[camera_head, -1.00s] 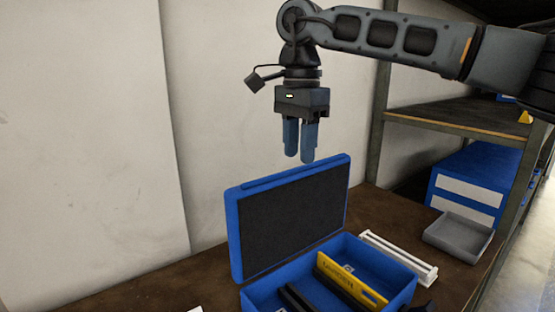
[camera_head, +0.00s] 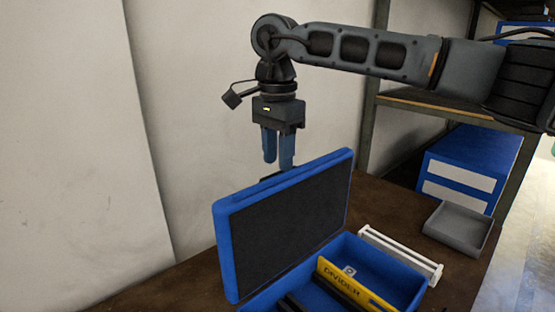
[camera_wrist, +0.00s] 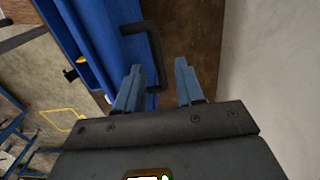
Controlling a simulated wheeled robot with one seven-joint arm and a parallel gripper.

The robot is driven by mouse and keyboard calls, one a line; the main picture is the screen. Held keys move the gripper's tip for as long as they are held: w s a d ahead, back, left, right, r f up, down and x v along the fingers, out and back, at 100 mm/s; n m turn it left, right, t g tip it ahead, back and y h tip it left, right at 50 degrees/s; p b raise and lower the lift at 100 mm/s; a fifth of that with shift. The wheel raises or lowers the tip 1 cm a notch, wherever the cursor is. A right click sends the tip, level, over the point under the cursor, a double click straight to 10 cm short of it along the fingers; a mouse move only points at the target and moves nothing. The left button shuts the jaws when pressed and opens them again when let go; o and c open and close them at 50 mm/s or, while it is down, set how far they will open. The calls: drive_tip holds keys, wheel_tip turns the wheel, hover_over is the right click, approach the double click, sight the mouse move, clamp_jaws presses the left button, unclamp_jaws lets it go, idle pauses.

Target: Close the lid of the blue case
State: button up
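The blue case stands open on the brown table. Its lid (camera_head: 290,220) is upright, with a dark inner face towards the head camera. Its base (camera_head: 380,271) holds a yellow divider (camera_head: 345,284) and dark items. My gripper (camera_head: 278,162) points down behind the lid's top edge, its blue fingers apart with nothing between them. In the wrist view my gripper (camera_wrist: 158,82) is beside the lid's outer side (camera_wrist: 95,40), and a dark handle (camera_wrist: 150,45) on the lid lies by the left finger. Whether they touch is unclear.
A white rack (camera_head: 400,252) lies beside the case, and a grey tray (camera_head: 458,228) is farther right. A blue box (camera_head: 470,167) stands behind near the metal shelf post (camera_head: 370,110). The pale wall (camera_head: 200,100) is close behind my gripper.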

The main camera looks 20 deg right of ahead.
drive_tip(key=shift+f, duration=1.05)
clamp_jaws()
